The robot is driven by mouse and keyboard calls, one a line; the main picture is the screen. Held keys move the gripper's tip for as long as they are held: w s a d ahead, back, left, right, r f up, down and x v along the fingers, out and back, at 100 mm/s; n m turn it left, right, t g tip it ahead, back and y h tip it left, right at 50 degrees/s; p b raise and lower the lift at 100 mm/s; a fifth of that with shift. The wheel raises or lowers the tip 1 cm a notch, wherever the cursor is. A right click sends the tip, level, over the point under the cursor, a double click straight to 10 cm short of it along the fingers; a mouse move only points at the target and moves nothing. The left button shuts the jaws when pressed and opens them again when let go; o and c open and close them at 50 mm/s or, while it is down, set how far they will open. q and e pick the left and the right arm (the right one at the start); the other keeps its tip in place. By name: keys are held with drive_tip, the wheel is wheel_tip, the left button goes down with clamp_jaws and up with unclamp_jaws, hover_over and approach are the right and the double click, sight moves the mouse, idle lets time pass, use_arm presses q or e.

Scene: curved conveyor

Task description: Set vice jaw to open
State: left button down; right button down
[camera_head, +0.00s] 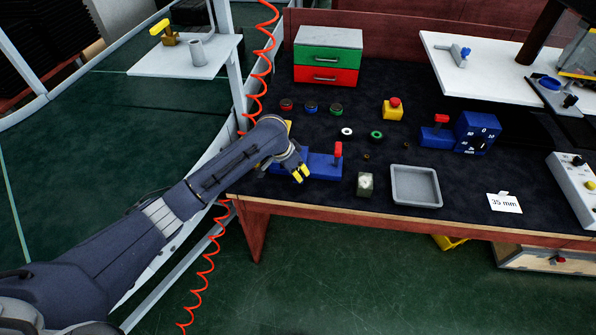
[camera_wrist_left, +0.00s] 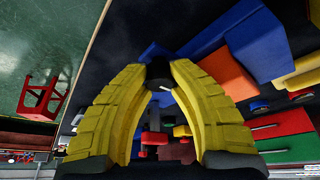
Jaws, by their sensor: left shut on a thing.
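In the left wrist view the fingers (camera_wrist_left: 160,78) close around a dark round knob (camera_wrist_left: 158,71). Blue surfaces (camera_wrist_left: 205,35) that look like the vice lie behind it. The jaw opening cannot be made out. My right gripper is not in view.
Green and red drawers (camera_head: 328,57) stand behind.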

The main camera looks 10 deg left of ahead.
use_arm(q)
drive_tip(key=shift+d+r, duration=0.15)
drive_tip(key=shift+d, duration=1.5)
drive_tip(key=c, duration=1.3)
unclamp_jaws()
drive_tip(key=shift+d, duration=0.15)
drive_tip(key=shift+c, duration=0.2)
drive_tip(key=shift+a+r, duration=0.2)
drive_tip(key=shift+r, duration=0.05)
drive_tip(key=v, duration=1.1)
drive_tip(key=shift+s, duration=0.2)
drive_tip(key=shift+r, duration=0.1)
